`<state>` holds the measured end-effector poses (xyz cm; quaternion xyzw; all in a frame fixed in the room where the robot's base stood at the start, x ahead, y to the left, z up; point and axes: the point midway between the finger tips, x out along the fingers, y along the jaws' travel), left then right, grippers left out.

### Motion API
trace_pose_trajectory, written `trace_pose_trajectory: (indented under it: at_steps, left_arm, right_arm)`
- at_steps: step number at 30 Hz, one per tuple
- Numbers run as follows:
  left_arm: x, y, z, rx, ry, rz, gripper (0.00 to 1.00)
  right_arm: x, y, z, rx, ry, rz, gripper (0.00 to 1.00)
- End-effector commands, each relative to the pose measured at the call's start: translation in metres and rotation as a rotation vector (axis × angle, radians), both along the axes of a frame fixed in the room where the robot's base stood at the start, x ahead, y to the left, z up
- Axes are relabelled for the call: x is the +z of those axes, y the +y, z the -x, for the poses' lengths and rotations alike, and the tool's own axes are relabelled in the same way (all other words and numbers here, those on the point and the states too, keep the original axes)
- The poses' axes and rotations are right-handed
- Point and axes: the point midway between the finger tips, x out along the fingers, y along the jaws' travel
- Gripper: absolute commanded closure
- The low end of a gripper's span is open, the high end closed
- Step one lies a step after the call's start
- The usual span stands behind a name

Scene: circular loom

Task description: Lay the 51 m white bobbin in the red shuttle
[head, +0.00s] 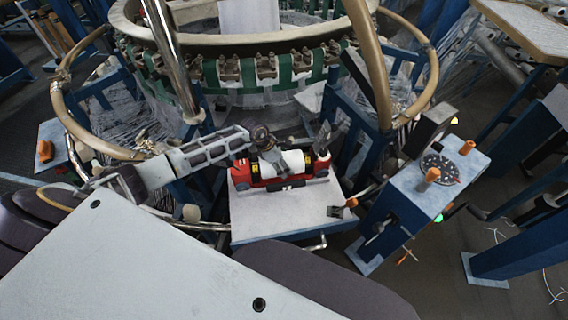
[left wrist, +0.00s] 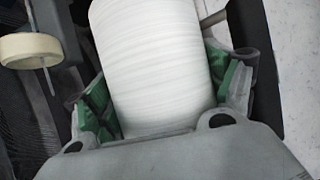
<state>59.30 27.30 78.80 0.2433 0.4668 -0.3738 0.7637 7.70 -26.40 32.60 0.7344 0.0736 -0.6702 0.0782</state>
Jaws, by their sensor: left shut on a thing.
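The red shuttle (head: 242,177) lies on a small pale table, its long side running left to right. The white bobbin (head: 293,162) shows at the shuttle's middle, between its red ends, lying lengthwise. I cannot tell whether it rests on the shuttle's bottom or hangs just above. My left gripper (head: 276,158) reaches in from the left over the shuttle and is shut on the bobbin. In the left wrist view the white bobbin (left wrist: 155,60) fills the space between the green-padded fingers. The gripper hides part of the bobbin and shuttle. My right gripper is not in view.
The small table (head: 280,215) is clear in front of the shuttle. The circular loom ring (head: 270,68) with its green band stands behind. A blue-grey stand with orange knobs (head: 432,175) is close on the right. A cream disc (left wrist: 30,48) shows in the left wrist view.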

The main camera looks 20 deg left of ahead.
Motion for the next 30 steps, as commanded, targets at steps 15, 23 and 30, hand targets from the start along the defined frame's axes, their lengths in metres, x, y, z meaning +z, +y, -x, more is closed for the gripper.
trace_pose_trajectory:
  at_steps: [15,23,30]
  left_arm:
    - [-0.0004,0.0004,-0.0014,0.000,-0.004,0.001,0.74]
    - [-0.0006,0.0003,-0.0011,0.000,-0.003,0.000,0.10]
    - [-0.0011,0.0001,-0.0006,0.000,-0.001,0.000,0.00]
  right_arm:
    - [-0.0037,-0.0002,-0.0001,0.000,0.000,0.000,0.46]
    - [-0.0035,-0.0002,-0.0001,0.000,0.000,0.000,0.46]
    - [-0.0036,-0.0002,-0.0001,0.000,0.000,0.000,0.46]
